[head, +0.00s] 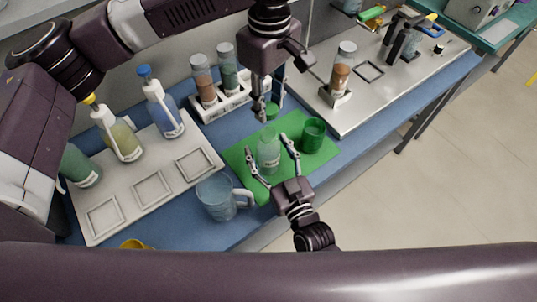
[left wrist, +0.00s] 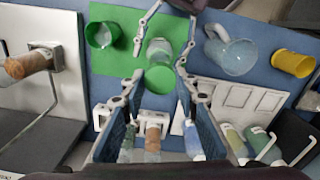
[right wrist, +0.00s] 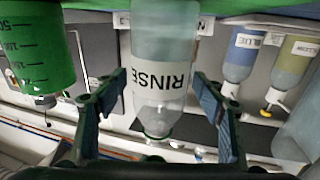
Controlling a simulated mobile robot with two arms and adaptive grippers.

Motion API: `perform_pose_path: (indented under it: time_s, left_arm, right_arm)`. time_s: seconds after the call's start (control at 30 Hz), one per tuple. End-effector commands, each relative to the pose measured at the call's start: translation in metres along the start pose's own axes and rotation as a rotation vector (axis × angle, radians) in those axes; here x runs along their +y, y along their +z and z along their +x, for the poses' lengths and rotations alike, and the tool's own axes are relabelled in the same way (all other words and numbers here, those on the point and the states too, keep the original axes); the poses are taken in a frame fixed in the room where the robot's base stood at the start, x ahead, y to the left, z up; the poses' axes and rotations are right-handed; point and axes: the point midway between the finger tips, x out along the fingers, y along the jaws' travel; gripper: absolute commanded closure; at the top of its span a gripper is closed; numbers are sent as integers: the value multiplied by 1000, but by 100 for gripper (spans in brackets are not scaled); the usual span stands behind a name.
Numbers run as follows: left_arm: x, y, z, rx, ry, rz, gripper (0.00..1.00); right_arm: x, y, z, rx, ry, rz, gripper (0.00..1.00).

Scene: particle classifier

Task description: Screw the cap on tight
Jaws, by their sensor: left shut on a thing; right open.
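A clear, pale green bottle (head: 268,153) stands upright on the green mat (head: 240,158); its label reads RINSE in the right wrist view (right wrist: 160,75). A green cap (head: 270,112) is in my left gripper (head: 265,108), which points down above the bottle's top. The left wrist view shows the cap (left wrist: 160,80) between the fingers, in line with the bottle. I cannot tell whether cap and bottle neck touch. My right gripper (head: 270,164) is open, one finger on each side of the bottle, with gaps visible in the right wrist view.
A green graduated beaker (head: 313,134) stands right of the bottle on the mat. A glass mug (head: 220,198) is at front left. A white rack (head: 225,104) with two brown and green jars is behind. Several squeeze bottles stand on a white tray (head: 100,215) at left.

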Motion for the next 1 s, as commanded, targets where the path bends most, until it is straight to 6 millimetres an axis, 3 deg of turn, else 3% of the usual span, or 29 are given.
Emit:
perform_pose_path:
  time_s: [0.23, 0.8, 1.0]
  left_arm:
    - [0, 0, 0, 0, 0, 0, 79]
    - [0, 0, 0, 0, 0, 0, 79]
    - [-1, 0, 15, -1, -2, 0, 79]
  right_arm:
    - [0, 0, 0, 0, 0, 0, 37]
    - [0, 0, 0, 0, 0, 0, 100]
    - [0, 0, 0, 0, 0, 0, 100]
